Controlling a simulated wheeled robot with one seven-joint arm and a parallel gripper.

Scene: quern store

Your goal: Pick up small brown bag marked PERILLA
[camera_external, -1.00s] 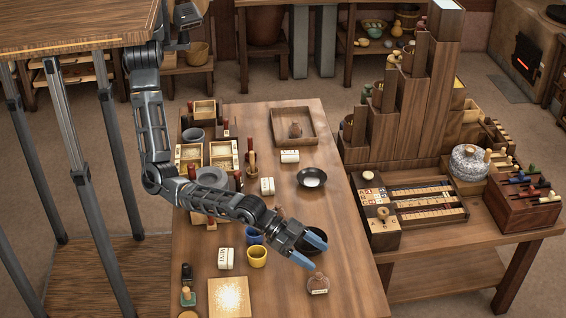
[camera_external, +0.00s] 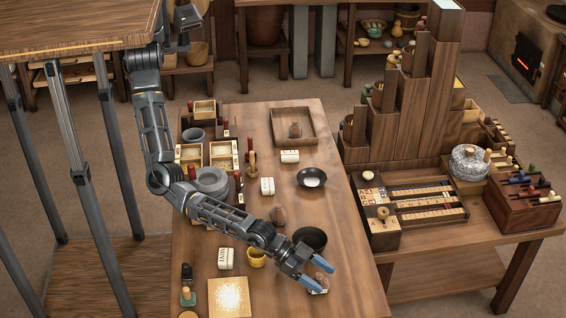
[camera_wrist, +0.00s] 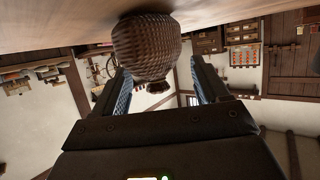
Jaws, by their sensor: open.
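A small brown bag (camera_external: 319,286) with a pale label stands near the front right of the wooden table. The label is too small to read. My gripper (camera_external: 314,276) is low over the table, with its blue fingers open at this bag and partly covering it. In the wrist view, a brown woven bag (camera_wrist: 147,45) is ahead of my gripper (camera_wrist: 162,82), across the gap between the fingers. No label shows there. Two similar brown bags stand elsewhere: one (camera_external: 278,216) mid-table, another (camera_external: 295,130) in the back tray. I cannot tell which is marked PERILLA.
A dark bowl (camera_external: 311,237) sits just behind my gripper. A yellow cup (camera_external: 256,258) and a white MINT block (camera_external: 226,258) stand to the left. A wooden tray (camera_external: 274,125) is at the back. The table's front right corner is clear.

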